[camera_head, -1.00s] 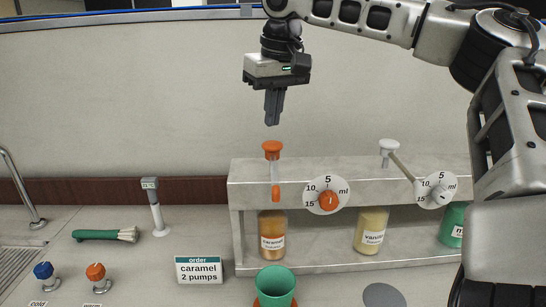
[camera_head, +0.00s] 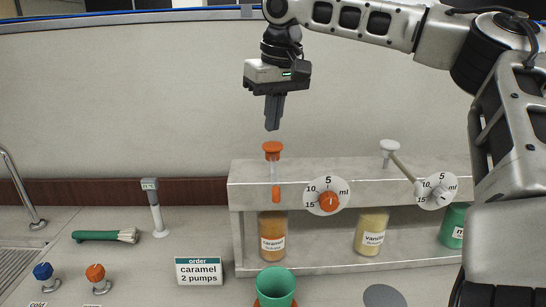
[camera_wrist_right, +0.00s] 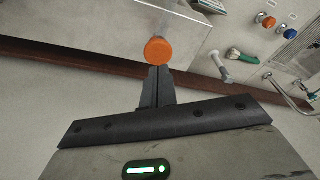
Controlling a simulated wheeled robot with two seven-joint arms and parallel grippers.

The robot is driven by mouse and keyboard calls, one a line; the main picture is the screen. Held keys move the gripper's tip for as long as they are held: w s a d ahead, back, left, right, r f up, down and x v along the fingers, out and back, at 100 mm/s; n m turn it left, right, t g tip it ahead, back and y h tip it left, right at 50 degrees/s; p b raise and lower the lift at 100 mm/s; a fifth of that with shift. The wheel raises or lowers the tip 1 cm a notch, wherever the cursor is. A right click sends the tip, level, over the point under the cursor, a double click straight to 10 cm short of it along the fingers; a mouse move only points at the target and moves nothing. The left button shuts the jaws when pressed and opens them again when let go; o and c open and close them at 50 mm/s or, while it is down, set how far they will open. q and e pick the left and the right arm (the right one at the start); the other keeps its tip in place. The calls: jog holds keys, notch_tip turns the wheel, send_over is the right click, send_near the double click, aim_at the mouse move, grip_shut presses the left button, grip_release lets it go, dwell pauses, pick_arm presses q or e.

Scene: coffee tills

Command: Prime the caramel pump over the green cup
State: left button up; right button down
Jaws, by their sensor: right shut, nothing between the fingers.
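The caramel pump (camera_head: 273,150) has an orange head on a clear stem, above the shelf over the caramel bottle (camera_head: 272,243). My right gripper (camera_head: 273,128) is shut and empty, pointing down just above the pump head, with a small gap in the head view. In the right wrist view the closed fingers (camera_wrist_right: 158,72) point at the orange pump head (camera_wrist_right: 158,50); whether they touch cannot be told there. The green cup (camera_head: 275,283) stands below, in front of the caramel bottle, on an orange disc. The orange dose dial (camera_head: 328,201) is beside the pump. My left gripper is not in view.
A vanilla pump (camera_head: 389,150) and vanilla bottle (camera_head: 371,233) are to the right. An order card (camera_head: 199,271) reads "caramel 2 pumps". A thermometer-like stick (camera_head: 156,212), green brush (camera_head: 105,236) and two knobs (camera_head: 95,273) are at the left.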

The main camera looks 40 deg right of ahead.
aim_at(273, 144)
jog(key=shift+s+f+b, duration=0.1)
jog(key=shift+f+b, duration=0.25)
jog(key=shift+f, duration=1.55)
jog(key=shift+r+p, duration=0.9)
jog(key=shift+r, duration=1.3)
jog(key=shift+f, duration=0.15)
